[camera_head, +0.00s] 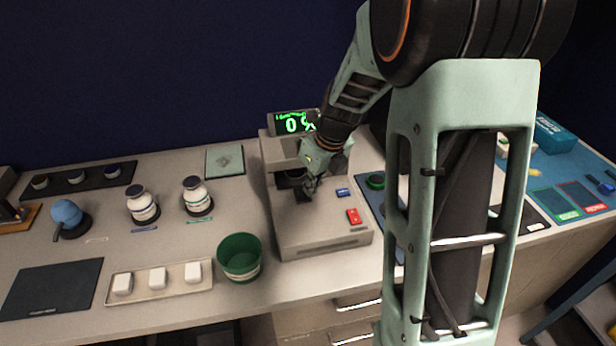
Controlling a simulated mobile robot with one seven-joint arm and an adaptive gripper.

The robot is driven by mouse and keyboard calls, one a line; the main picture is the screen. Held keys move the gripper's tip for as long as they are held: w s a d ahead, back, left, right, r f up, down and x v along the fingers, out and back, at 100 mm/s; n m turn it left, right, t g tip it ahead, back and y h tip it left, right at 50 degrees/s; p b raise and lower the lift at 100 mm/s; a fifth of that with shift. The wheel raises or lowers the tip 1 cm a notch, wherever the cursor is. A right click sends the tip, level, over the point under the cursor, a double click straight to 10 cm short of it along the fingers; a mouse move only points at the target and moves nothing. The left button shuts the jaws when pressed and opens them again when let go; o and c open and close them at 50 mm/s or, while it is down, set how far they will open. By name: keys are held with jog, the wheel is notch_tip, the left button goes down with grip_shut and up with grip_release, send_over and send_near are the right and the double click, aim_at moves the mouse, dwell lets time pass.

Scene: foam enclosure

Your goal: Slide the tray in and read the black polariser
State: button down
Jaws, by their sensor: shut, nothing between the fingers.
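A beige instrument (325,238) stands mid-counter, and its dark display (290,124) reads a green "0 %". My gripper (308,194) is shut and empty, pointing down at the front opening of the instrument. A dark part (287,181) shows beside the fingers in that opening. I cannot tell if it is the sliding tray, or whether the fingers touch it. The instrument has a red button (353,216) and a blue label or button (342,192) on its front deck. I cannot make out the black polariser; my gripper and wrist hide part of the opening.
Left of the instrument are a green cup (239,256), a shallow tray (137,293) with white blocks, two jars (143,205) (197,196), a blue blower (68,214) and a dark mat (52,288). A blue mat (570,175) lies right. My arm hides much of the right counter.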

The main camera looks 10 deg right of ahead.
jog(key=shift+w+p, duration=0.55)
jog(key=shift+w, duration=1.45)
